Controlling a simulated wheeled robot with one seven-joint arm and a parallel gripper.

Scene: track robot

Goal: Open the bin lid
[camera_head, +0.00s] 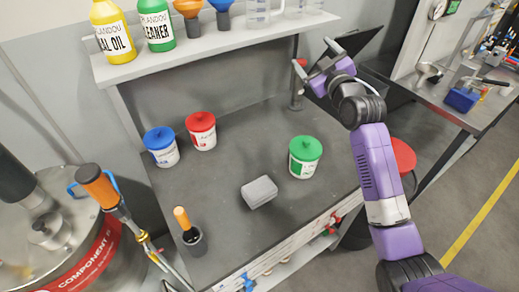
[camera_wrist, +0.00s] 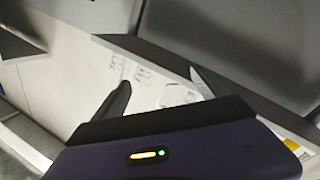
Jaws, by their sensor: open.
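A dark, slanted flat panel (camera_head: 362,47) shows behind my gripper at the upper right of the head view, above a dark body (camera_head: 398,97). I cannot tell for sure whether these are the lid and the bin. My gripper (camera_head: 315,54) is open beside the left side of the panel, with nothing seen between its fingers. In the wrist view my gripper (camera_wrist: 160,79) has its two dark fingers spread apart. A pale surface with faint sketch marks (camera_wrist: 145,72) shows beyond them, with a broad dark surface (camera_wrist: 262,58) at the right. Contact cannot be told.
The workbench (camera_head: 225,175) carries a blue-lidded tub (camera_head: 162,147), a red-lidded tub (camera_head: 201,131), a green-lidded tub (camera_head: 304,157) and a grey block (camera_head: 259,192). A shelf (camera_head: 215,48) with bottles stands above. A red round seat (camera_head: 404,154) is near my arm.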

